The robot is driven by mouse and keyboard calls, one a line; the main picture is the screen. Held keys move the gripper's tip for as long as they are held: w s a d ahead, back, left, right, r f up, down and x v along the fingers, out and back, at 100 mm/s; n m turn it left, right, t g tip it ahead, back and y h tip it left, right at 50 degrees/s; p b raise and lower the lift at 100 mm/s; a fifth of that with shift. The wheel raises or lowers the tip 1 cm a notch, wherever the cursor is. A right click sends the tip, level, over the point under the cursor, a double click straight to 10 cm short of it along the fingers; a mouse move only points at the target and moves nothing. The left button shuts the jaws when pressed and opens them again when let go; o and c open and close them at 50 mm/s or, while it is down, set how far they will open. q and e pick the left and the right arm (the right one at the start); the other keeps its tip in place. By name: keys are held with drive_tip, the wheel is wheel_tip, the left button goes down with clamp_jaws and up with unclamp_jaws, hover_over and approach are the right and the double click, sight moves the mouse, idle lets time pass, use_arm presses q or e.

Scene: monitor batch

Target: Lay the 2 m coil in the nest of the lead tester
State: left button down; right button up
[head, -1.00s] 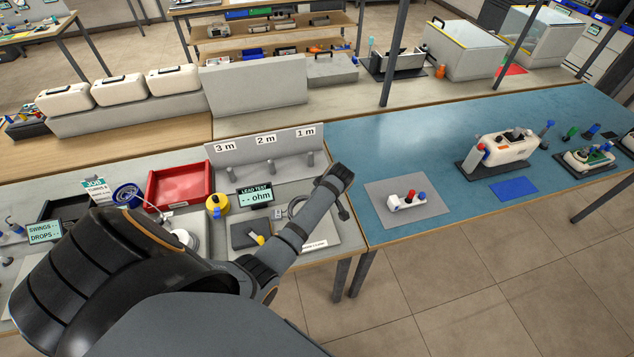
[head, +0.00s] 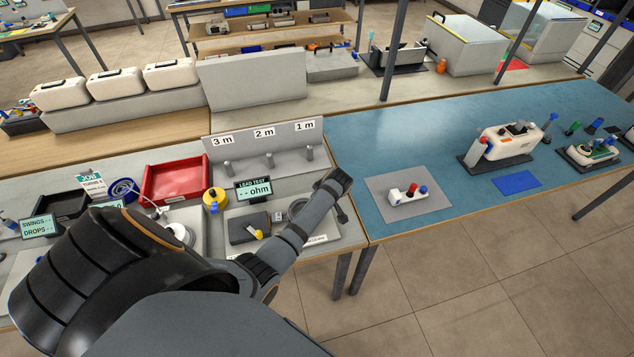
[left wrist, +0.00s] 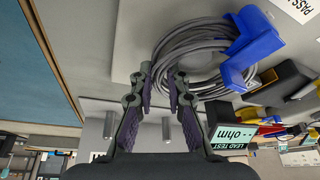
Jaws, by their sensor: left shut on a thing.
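The grey cable coil (left wrist: 192,48) is at the fingertips of my left gripper (left wrist: 165,84) in the left wrist view. The fingers are shut on its near edge. A blue angled piece (left wrist: 250,45) overlaps the coil's right side. I cannot tell whether the coil touches the plate. My right gripper is not in view.
Behind the tester stands a grey rack (head: 286,133) labelled 3 m, 2 m and 1 m, with bare pegs. A dark box (head: 248,228) with a yellow part is left of the coil. A red tray (head: 175,182) and yellow reel (head: 214,199) stand further left. A blue mat lies right.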

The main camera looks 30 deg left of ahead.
use_arm(q)
drive_tip(key=shift+f, duration=0.2)
drive_tip(key=c, duration=1.3)
unclamp_jaws()
drive_tip(key=shift+o, duration=0.2)
drive_tip(key=v, duration=1.2)
